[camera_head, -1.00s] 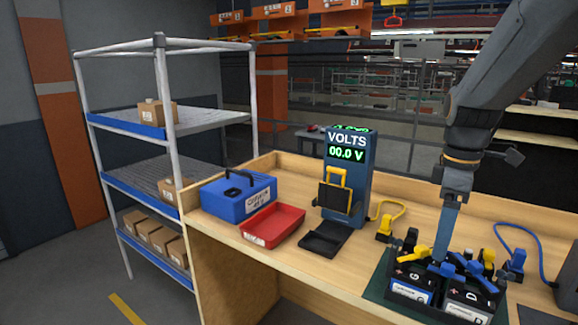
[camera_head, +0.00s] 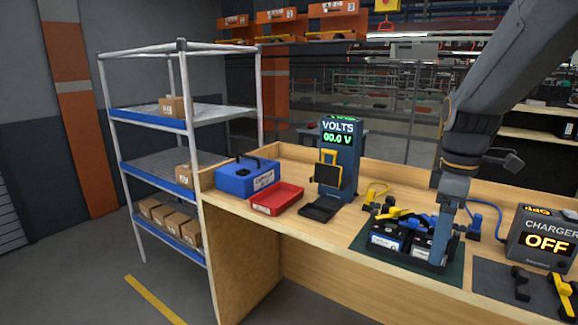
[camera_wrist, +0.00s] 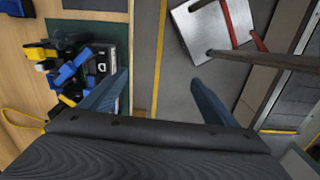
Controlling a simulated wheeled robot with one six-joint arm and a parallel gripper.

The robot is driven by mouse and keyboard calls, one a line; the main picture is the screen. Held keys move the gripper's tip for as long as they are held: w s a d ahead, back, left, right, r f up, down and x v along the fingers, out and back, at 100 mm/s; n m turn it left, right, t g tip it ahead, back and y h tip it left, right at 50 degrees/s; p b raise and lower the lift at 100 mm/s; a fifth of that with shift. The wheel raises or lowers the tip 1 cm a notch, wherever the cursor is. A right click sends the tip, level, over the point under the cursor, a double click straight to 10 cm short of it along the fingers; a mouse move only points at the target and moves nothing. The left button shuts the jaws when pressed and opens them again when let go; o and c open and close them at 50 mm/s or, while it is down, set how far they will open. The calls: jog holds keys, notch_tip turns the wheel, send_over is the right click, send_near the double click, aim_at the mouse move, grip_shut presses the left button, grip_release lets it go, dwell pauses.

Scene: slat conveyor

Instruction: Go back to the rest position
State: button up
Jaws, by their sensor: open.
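My gripper (camera_head: 441,262) hangs pointing down at the right of the head view, in front of the black batteries (camera_head: 386,238). In the wrist view its two blue fingers (camera_wrist: 158,92) are spread wide with nothing between them but grey floor and a yellow line. The batteries, with blue and yellow clamps on top, show at the left of the wrist view (camera_wrist: 108,62), beside the left finger. They stand on a green mat (camera_head: 376,256) on the wooden bench (camera_head: 300,215). The gripper partly hides one battery in the head view.
The bench also carries a blue case (camera_head: 235,182), a red tray (camera_head: 277,198), a black tray (camera_head: 319,209), a voltmeter (camera_head: 338,165) and a charger reading OFF (camera_head: 545,235). A shelf rack (camera_head: 150,113) stands left. Floor in front of the bench is open.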

jog(key=s+a+f+m+b, duration=0.1)
jog(key=s+a+f+m, duration=0.2)
jog(key=a+f+m, duration=0.2)
jog(key=s+a+f+m+t+b, duration=0.1)
jog(key=s+a+f+m, duration=0.3)
jog(key=a+f, duration=0.3)
notch_tip(320, 180, down, 2)
jog(key=shift+f+m, duration=0.15)
jog(key=shift+m, duration=0.65)
